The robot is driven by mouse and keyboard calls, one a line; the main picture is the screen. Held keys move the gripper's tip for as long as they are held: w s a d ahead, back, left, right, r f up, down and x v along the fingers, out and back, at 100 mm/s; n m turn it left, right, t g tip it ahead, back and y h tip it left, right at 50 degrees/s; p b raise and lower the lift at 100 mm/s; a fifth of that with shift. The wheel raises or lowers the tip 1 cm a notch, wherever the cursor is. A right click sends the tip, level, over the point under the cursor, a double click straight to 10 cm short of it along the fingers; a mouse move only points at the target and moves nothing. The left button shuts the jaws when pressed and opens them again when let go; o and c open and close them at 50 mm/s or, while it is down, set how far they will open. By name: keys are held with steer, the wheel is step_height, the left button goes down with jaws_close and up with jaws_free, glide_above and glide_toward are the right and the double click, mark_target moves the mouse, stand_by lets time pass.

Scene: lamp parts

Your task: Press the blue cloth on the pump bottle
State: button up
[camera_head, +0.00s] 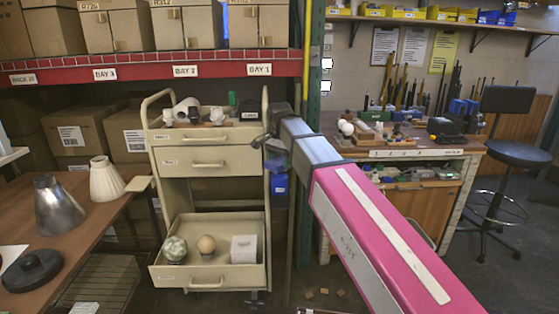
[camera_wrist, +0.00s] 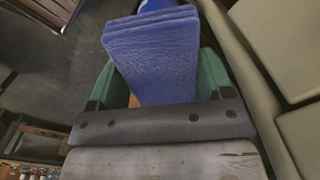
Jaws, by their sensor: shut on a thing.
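The blue cloth (camera_wrist: 152,62) is a folded, layered pad in the wrist view. It sits between the two green fingers of my gripper (camera_wrist: 158,75), which is shut on it, and it sticks out past them. Another blue surface (camera_wrist: 155,5) shows just beyond the cloth at the top edge; I cannot tell what it is. In the head view my gripper (camera_head: 275,160) is small and partly hidden by my arm, at the right side of the cream cart. A blue item with a pale mark (camera_head: 279,184) shows just below it. I cannot make out a pump bottle for certain.
The cream drawer cart (camera_head: 205,185) has small parts on top and an open lower drawer with several items. A brown table (camera_head: 75,235) with lamp shades stands at left. A workbench (camera_head: 440,150) and stool (camera_head: 515,155) stand at right. A green post (camera_head: 312,100) rises beside my arm.

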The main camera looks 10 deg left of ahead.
mark_target(280, 160)
steer(key=shift+f, duration=0.35)
stand_by(0.3)
steer(key=shift+r, duration=0.15)
stand_by(0.5)
steer(key=shift+r, duration=3.35)
steer(key=shift+d, duration=0.1)
